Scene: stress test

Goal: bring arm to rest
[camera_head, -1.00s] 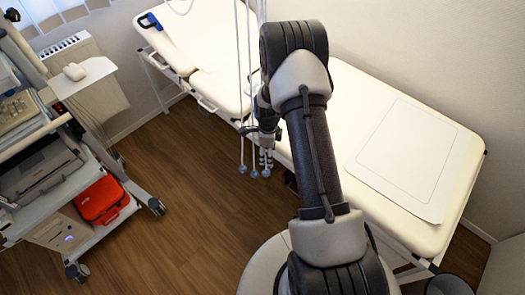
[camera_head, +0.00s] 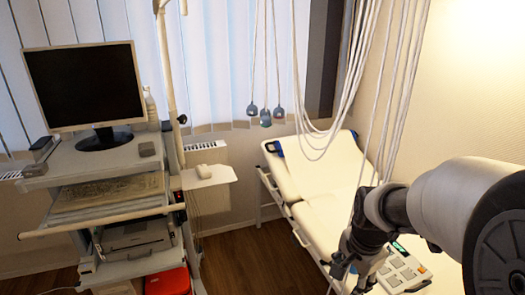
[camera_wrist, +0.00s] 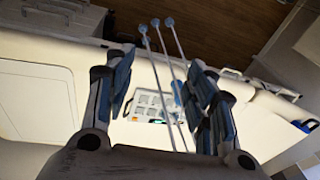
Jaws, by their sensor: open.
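My arm reaches in from the right of the head view, over the cream treatment couch (camera_head: 290,180). My gripper (camera_head: 348,272) hangs at its end, near the couch's front edge, partly cut off by the bottom of the picture. In the wrist view my gripper (camera_wrist: 162,88) has its dark fingers with blue pads spread wide, with nothing held between them. A white panel with grey pads (camera_wrist: 150,105) shows beyond the fingers on the couch.
Thin cables with blue-grey ends (camera_head: 265,118) hang above the couch. More white cables (camera_head: 350,90) loop down near my arm. A cart (camera_head: 110,190) with a monitor (camera_head: 85,85) and a red case (camera_head: 168,281) stands left. Wooden floor (camera_head: 258,255) is open between.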

